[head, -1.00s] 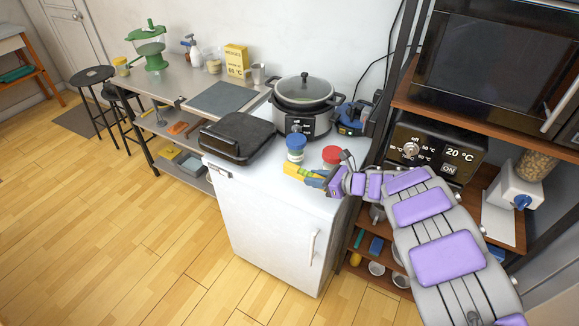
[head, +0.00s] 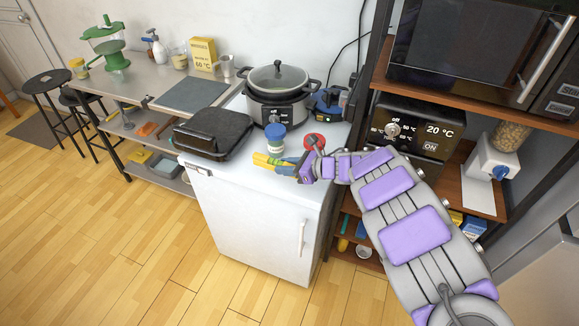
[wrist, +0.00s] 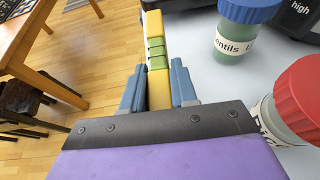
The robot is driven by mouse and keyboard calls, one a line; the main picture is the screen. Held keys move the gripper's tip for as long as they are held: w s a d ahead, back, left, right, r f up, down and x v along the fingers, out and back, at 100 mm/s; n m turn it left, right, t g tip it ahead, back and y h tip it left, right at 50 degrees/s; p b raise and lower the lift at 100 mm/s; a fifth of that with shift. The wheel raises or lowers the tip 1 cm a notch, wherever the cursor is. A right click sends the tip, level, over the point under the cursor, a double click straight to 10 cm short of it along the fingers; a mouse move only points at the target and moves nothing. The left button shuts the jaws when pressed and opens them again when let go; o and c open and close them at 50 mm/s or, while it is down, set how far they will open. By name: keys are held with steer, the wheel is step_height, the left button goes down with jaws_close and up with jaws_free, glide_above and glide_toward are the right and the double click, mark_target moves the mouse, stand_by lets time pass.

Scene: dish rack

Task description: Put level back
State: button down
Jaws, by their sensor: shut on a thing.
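The level is a yellow bar with green vials; it shows in the head view (head: 262,159) and in the wrist view (wrist: 154,30). My gripper (head: 282,166) is shut on it, with blue fingers on both sides of the bar in the wrist view (wrist: 157,88). The level points left, over the front part of the white cabinet top (head: 240,180). I cannot tell whether it touches the top. Its near end is hidden between the fingers and behind the gripper plate.
A blue-lidded lentils jar (head: 275,138) stands close behind the level, and a red-lidded jar (head: 314,142) beside my wrist. A black appliance (head: 214,133) and a cooker (head: 278,95) occupy the cabinet top. A bench (head: 150,90) with tools on its lower shelf (head: 150,135) stands left.

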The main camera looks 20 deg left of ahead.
mark_target(290, 186)
steer(key=shift+f, duration=0.55)
steer(key=shift+d+f, duration=1.1)
steer(key=shift+d, duration=0.05)
steer(key=shift+a+f, duration=0.25)
steer(key=shift+f, duration=0.3)
steer(key=shift+a+f, duration=0.55)
steer(key=shift+a, duration=0.2)
steer(key=shift+d+r, duration=0.15)
steer(key=shift+d, duration=0.45)
steer(key=c, duration=1.2)
jaws_free()
steer(key=shift+d, duration=0.15)
steer(key=shift+a, duration=0.55)
steer(key=o, duration=0.3)
steer(key=shift+d, duration=0.4)
steer(key=shift+o, duration=1.3)
steer(key=shift+a, duration=0.15)
